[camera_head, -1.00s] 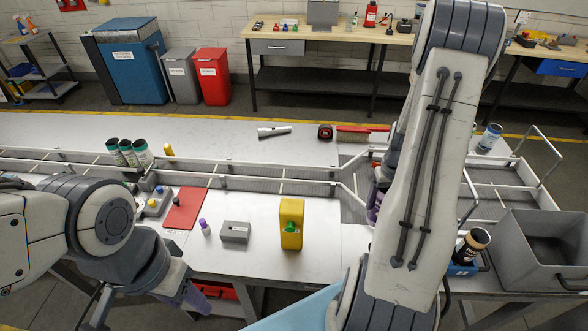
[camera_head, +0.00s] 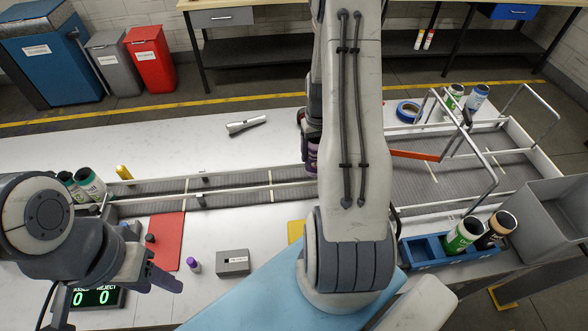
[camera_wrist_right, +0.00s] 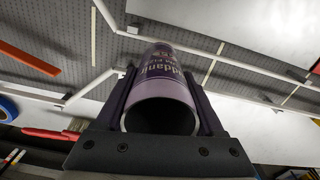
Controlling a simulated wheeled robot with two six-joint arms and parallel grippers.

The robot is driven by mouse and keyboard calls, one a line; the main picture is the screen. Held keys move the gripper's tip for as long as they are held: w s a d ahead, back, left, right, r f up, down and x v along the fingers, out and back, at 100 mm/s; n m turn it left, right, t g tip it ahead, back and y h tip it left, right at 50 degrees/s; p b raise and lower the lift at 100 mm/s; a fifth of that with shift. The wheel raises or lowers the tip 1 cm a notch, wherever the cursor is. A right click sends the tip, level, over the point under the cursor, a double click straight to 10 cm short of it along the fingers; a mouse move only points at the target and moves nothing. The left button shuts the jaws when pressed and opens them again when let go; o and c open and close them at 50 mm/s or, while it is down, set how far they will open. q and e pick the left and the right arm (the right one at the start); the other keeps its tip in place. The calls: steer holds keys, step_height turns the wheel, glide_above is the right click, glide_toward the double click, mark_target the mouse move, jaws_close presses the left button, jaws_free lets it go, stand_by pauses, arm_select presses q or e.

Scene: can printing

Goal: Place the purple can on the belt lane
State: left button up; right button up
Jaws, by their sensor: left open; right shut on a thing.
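The purple can (camera_head: 312,158) is held by my right gripper (camera_head: 309,128), which my own arm largely hides in the head view. In the right wrist view the can (camera_wrist_right: 162,85) sits between both fingers of the right gripper (camera_wrist_right: 160,92), its open dark end toward the camera. The grey belt lane (camera_head: 235,194) runs left to right between white rails. The can appears over or beside the lane's right part; its height above the belt is unclear. My left gripper (camera_head: 152,275) is open and empty at the lower left, near the red mat.
Several cans (camera_head: 90,183) stand at the lane's left end. A blue rack (camera_head: 425,252) with cans and a grey bin (camera_head: 550,220) are at the right. White guide rails (camera_head: 440,205) border the wider belt area. A flashlight (camera_head: 246,124) lies behind the lane.

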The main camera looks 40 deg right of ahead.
steer(key=w+a+f+b, duration=0.1)
steer(key=f, duration=0.1)
steer(key=w+a+f+b, duration=0.1)
steer(key=w+f+b, duration=0.1)
steer(key=f, duration=0.1)
steer(key=w+a+f+b, duration=0.1)
steer(key=f+b, duration=0.1)
steer(key=f, duration=0.1)
steer(key=shift+w+a, duration=0.2)
steer(key=shift+w, duration=0.2)
steer(key=shift+r, duration=0.2)
steer(key=shift+f, duration=0.1)
steer(key=o, duration=1.3)
